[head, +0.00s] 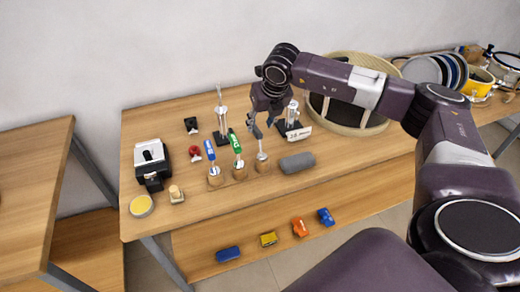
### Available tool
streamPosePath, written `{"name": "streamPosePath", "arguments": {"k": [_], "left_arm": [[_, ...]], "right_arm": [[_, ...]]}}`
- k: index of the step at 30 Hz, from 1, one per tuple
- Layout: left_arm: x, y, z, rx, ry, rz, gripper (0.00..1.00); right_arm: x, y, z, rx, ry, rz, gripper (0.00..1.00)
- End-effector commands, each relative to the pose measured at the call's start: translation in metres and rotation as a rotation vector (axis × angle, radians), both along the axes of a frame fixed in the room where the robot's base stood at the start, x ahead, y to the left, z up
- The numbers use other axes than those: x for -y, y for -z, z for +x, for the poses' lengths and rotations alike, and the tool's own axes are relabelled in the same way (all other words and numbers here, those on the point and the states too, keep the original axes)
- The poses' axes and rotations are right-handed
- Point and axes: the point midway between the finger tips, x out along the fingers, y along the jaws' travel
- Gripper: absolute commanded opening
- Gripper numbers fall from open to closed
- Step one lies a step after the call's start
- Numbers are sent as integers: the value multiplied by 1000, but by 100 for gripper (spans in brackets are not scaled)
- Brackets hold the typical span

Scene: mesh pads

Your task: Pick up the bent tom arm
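My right gripper (262,120) hangs fingers-down over the middle of the table, and its fingers look apart. Just below it a thin metal rod piece (260,147), which looks like the bent tom arm, stands tilted in a round brown base. Its top reaches up to the fingertips. I cannot tell whether they touch it. Beside it on the left stand a green-labelled piece (237,146) and a blue-labelled piece (210,151) in similar bases. My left gripper is not in view.
Chrome stands (221,115) and a white-labelled stand (292,125) are behind. A black-and-white device (151,161) and yellow disc (141,206) are at left. A large round basket (345,124) stands at back right.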

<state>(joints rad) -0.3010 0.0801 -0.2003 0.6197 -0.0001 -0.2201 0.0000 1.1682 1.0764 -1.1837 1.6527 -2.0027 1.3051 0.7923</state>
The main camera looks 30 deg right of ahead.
Motion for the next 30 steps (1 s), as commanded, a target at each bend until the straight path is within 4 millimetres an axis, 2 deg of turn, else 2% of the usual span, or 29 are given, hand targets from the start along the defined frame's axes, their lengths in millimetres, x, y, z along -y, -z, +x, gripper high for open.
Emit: {"name": "streamPosePath", "arguments": {"k": [7, 12, 20, 30], "left_arm": [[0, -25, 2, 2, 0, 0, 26], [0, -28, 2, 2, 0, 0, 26], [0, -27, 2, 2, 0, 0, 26], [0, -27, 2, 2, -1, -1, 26]], "right_arm": [[0, 30, 5, -4, -3, 0, 38], [0, 50, 13, 0, -2, 3, 38], [1, 54, 14, 1, -2, 2, 38], [1, 53, 14, 1, -2, 2, 0]]}}
